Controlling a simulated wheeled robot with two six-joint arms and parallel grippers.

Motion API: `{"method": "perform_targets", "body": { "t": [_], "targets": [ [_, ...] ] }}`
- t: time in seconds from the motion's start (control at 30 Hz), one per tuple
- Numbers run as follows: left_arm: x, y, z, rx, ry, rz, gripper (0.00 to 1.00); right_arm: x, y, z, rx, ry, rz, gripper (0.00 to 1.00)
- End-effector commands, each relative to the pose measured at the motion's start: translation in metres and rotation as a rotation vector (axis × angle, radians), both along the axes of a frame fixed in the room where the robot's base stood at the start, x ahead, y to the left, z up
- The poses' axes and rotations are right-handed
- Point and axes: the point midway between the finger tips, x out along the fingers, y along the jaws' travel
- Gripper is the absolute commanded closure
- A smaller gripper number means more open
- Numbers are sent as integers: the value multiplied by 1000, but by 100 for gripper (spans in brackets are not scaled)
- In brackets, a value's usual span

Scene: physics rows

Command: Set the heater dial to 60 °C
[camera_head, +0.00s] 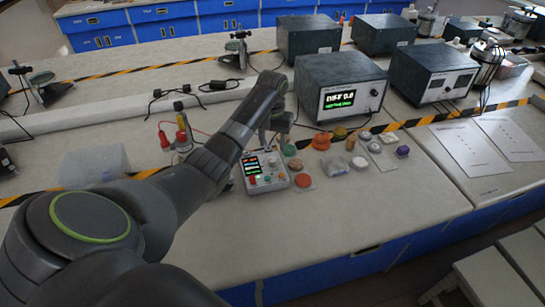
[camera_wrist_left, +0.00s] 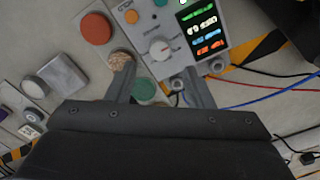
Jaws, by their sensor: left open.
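A grey control box (camera_head: 265,171) with a small lit screen stands on the bench, below the end of my left arm. In the left wrist view the box (camera_wrist_left: 152,14) shows a white round dial (camera_wrist_left: 160,48) beside a screen (camera_wrist_left: 203,27) with green, white, blue and orange lines. I cannot read the dial's setting. My left gripper (camera_head: 276,138) is above the far end of the box. In the wrist view its fingers (camera_wrist_left: 158,82) are open and spread, with the dial seen just beyond the gap between them. Nothing is held. My right gripper is out of view.
A green round piece (camera_wrist_left: 144,90) and a tan one (camera_wrist_left: 120,61) lie close to the fingers. An orange-red disc (camera_head: 303,181) lies right of the box, with several small pieces beyond. A dark instrument (camera_head: 312,84) with a green display stands behind. The front bench is clear.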

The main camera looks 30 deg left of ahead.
Motion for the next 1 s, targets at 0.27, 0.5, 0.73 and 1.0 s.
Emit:
{"method": "perform_targets", "body": {
  "t": [0.27, 0.5, 0.73, 1.0],
  "targets": [
    [-1, 0, -50, -1, 3, 0, 52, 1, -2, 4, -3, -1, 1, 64],
    [0, 0, -65, 1, 0, 0, 52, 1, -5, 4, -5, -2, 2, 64],
    [0, 0, -66, 1, 0, -1, 52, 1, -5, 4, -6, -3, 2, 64],
    [0, 0, -65, 1, 0, 0, 85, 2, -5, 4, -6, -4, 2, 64]
  ]
}}
